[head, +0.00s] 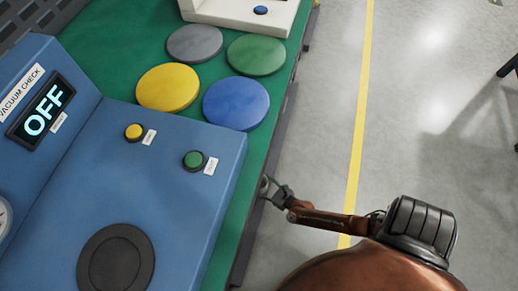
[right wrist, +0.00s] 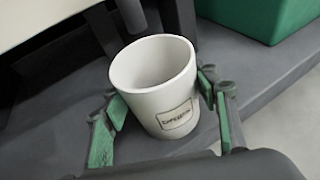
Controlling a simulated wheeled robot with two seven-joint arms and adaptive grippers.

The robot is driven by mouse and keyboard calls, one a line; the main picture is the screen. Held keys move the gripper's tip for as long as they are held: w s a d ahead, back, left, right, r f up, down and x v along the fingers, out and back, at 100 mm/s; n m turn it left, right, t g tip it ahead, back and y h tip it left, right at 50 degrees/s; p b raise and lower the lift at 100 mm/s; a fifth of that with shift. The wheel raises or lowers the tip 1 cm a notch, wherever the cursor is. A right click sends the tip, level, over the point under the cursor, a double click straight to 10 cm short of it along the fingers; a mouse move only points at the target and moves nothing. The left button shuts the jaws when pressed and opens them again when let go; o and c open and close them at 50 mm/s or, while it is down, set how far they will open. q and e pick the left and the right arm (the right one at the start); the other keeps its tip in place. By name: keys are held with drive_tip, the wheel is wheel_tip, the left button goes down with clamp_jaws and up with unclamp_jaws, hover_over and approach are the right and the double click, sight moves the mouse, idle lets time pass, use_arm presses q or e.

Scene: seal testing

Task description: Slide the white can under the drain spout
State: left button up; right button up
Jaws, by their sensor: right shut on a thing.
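In the head view the right gripper (head: 270,188) is at the right edge of the bench, beside the blue machine; the can is hidden there. Dark upright parts (right wrist: 183,20) stand just behind the can; I cannot tell whether one is the drain spout. My left gripper is out of view.
The blue vacuum-check machine (head: 175,215) reads OFF and has a yellow button (head: 133,132) and a green button (head: 194,160). Grey, green, yellow and blue discs (head: 236,104) lie on the green bench top. A green box (right wrist: 250,18) is behind right of the can.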

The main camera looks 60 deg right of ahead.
drive_tip(key=o, duration=1.2)
drive_tip(key=shift+o, duration=0.2)
drive_tip(key=shift+s, duration=0.1)
drive_tip(key=shift+s, duration=0.35)
drive_tip(key=v, duration=1.1)
drive_tip(key=shift+r, duration=0.2)
drive_tip(key=shift+s+a, duration=0.1)
drive_tip(key=shift+s, duration=0.05)
